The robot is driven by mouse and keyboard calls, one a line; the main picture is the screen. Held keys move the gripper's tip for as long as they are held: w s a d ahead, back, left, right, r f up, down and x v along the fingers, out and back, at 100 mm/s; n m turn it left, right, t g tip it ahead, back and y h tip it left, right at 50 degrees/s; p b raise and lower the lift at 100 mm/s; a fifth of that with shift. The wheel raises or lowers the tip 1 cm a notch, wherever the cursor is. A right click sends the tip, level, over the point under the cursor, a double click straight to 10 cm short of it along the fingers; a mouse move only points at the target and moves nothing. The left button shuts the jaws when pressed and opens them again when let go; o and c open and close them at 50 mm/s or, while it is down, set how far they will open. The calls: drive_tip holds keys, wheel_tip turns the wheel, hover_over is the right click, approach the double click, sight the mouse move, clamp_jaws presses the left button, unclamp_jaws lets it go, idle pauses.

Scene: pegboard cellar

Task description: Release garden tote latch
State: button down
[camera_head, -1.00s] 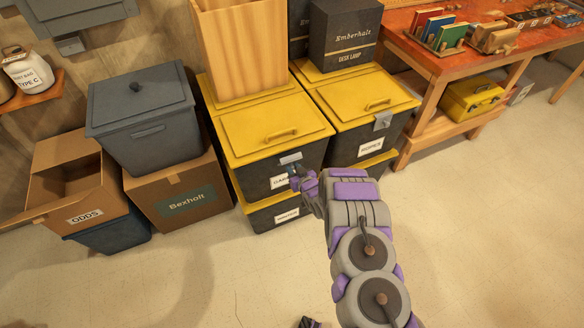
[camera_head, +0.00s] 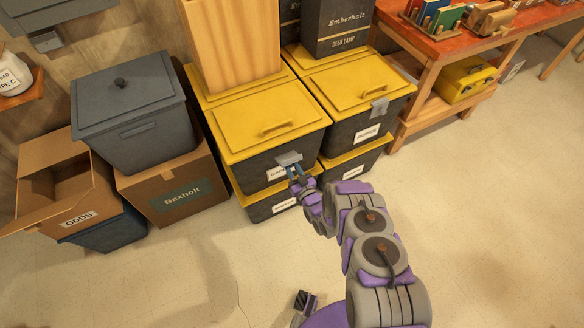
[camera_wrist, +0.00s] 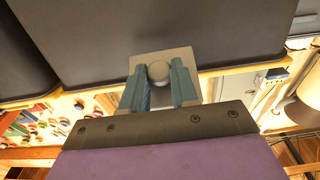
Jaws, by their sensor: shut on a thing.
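The garden tote (camera_head: 265,170) is a dark bin with a yellow lid (camera_head: 265,118) and a lid handle, stacked on a similar tote. Its white front label is partly hidden by my gripper. The grey latch (camera_head: 288,158) is at the lid's front edge and seems tipped outward from the wall. In the wrist view, the latch plate (camera_wrist: 160,56) has a round pale knob (camera_wrist: 159,72) between the two blue-grey fingers. My gripper (camera_head: 293,172) is shut on this latch; it also shows in the wrist view (camera_wrist: 158,85).
A second yellow-lidded tote (camera_head: 350,118) with its own grey latch stands close on the right. A tall wooden box (camera_head: 232,45) rests on the garden tote's back. A brown Bexholt carton (camera_head: 170,190) is at left. Open floor lies in front.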

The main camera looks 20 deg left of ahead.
drive_tip(key=shift+f, duration=0.2)
idle(0.4)
drive_tip(key=c, duration=0.9)
unclamp_jaws()
drive_tip(key=shift+o, duration=0.2)
drive_tip(key=shift+r, duration=0.1)
drive_tip(key=shift+s, duration=0.1)
drive_tip(key=b+v, duration=0.2)
drive_tip(key=v, duration=1.5)
drive_tip(key=shift+d+f+b, duration=0.15)
drive_tip(key=shift+f+b, duration=0.15)
drive_tip(key=shift+f, duration=0.05)
